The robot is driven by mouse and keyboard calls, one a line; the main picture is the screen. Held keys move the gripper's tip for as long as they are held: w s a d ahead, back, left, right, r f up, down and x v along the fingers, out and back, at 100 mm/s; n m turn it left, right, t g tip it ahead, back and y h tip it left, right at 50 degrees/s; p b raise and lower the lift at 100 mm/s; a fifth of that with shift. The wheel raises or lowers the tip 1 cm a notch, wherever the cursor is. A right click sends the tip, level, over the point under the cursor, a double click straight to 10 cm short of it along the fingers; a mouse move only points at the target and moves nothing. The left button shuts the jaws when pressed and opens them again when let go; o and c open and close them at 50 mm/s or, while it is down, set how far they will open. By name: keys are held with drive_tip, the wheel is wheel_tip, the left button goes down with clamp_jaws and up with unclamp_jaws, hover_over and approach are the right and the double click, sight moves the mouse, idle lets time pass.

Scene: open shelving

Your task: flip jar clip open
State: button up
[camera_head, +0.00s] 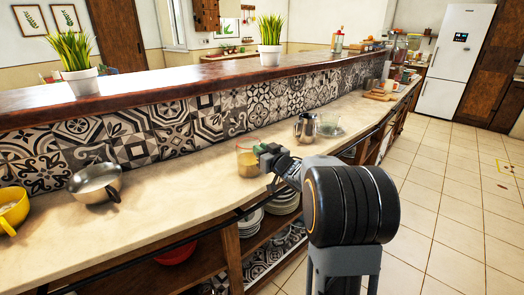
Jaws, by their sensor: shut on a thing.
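A see-through jar (247,164) with tan contents stands upright on the pale counter, near its front edge. My gripper (264,154) reaches it from the right and is shut at the jar's upper right side. The fingertips and whatever small part of the jar lies between them are too small and partly hidden by the gripper. I cannot make out the clip or whether the lid is open.
A metal pan (95,184) and a yellow bowl (11,207) stand to the left on the counter (170,211). A metal jug (306,128) and a glass dish (330,129) stand behind to the right. Plates (281,200) lie on the shelf below.

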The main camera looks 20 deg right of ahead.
clamp_jaws()
drive_tip(key=t+b, duration=0.2)
drive_tip(key=b, duration=0.4)
drive_tip(key=s+f+t+y+b, duration=0.1)
drive_tip(key=t+b, duration=0.1)
drive_tip(key=b, duration=0.5)
drive_tip(key=shift+s+d+f+t, duration=0.15)
drive_tip(key=shift+s+t, duration=0.05)
drive_tip(key=shift+t, duration=0.2)
drive_tip(key=o, duration=0.6)
unclamp_jaws()
drive_tip(key=shift+o, duration=0.2)
drive_tip(key=v, duration=1.3)
drive_tip(key=shift+s, duration=0.4)
